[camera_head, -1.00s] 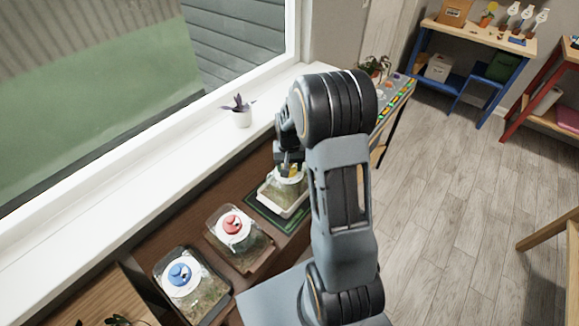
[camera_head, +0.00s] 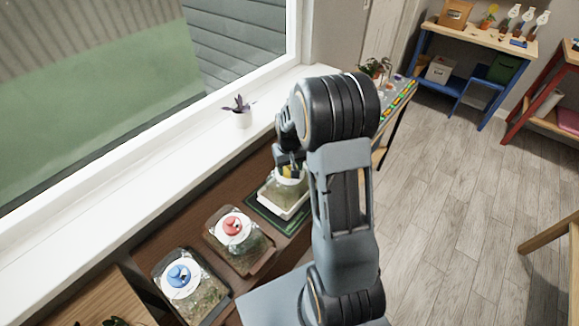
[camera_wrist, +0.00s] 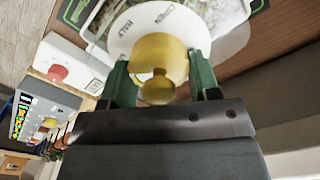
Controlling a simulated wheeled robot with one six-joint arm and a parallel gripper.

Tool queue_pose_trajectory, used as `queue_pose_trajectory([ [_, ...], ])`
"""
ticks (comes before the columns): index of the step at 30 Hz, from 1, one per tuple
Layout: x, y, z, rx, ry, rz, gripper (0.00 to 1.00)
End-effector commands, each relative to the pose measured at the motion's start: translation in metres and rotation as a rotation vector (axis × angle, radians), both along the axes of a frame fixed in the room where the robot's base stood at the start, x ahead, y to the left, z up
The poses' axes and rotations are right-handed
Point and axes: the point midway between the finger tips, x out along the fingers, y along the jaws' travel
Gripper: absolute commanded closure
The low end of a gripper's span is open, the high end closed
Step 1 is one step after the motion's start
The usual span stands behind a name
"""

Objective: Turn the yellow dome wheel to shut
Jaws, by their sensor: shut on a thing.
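The yellow dome wheel (camera_wrist: 158,56) sits on a white dial disc on top of a clear dome tray. In the wrist view the disc (camera_wrist: 150,18) carries printed words, among them "HALF" and "OPEN". My gripper (camera_wrist: 160,80) has its two green fingers on either side of the yellow wheel and is shut on it. In the head view the yellow wheel (camera_head: 288,171) shows just below my gripper (camera_head: 289,160), and the tray (camera_head: 284,200) rests on a dark green mat. My arm hides part of the tray's right side.
A dome tray with a red wheel (camera_head: 233,226) and one with a blue wheel (camera_head: 179,275) stand nearer along the wooden bench. A potted purple plant (camera_head: 240,113) stands on the white windowsill. The wooden floor to the right is mostly clear.

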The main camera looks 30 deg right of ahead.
Motion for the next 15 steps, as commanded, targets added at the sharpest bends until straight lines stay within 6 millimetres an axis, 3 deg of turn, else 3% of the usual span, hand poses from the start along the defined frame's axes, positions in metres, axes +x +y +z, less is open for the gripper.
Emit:
queue_pose_trajectory([
  [2,0.0001,0.0000,0.0002,0.000,0.000,0.000,0.68],
  [3,0.0001,0.0000,0.0002,0.000,0.000,0.000,0.42],
  [11,0.0000,0.0000,0.0000,0.000,0.000,-0.001,0.18],
  [15,0.0000,0.0000,0.0000,0.000,0.000,-0.001,0.18],
])
